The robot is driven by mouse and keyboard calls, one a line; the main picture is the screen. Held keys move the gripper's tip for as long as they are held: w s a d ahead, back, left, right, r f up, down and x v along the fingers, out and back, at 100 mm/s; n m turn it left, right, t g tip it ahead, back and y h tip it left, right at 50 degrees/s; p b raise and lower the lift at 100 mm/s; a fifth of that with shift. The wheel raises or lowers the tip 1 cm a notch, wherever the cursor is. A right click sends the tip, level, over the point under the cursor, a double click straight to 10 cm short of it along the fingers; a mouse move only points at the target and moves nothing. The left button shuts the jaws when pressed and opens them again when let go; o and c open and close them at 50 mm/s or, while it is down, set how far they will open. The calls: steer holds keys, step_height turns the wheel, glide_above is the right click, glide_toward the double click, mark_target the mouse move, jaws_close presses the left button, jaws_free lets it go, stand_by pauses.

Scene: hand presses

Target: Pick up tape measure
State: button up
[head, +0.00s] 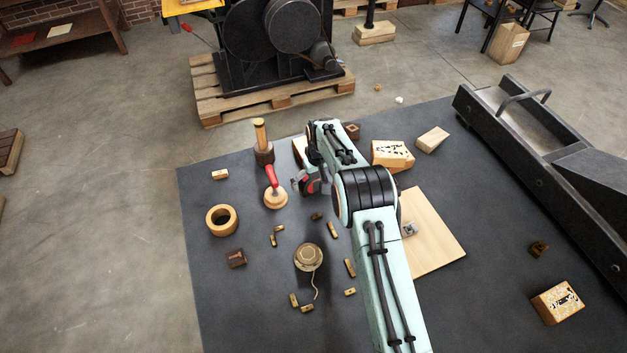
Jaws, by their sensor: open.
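A small red and black object (314,184), which looks like the tape measure, shows beside the end of my arm, left of the big black joint. My gripper (299,181) is a dark shape right at its left side, partly hidden by my own arm. It is open. The two overlap in this view, and I cannot tell whether the fingers touch the object or stand around it.
A dark mat (230,300) carries a round beige thing with a cord (309,257), a wooden ring (221,220), a red-handled tool (273,185), several small brass-coloured pieces, a wooden board (435,235) and printed blocks (557,302). A black metal machine (550,150) borders the right.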

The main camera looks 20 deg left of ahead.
steer(key=shift+w+a+f, duration=0.1)
steer(key=shift+f, duration=0.8)
steer(key=c, duration=1.2)
steer(key=shift+o, duration=0.2)
steer(key=shift+r, duration=0.15)
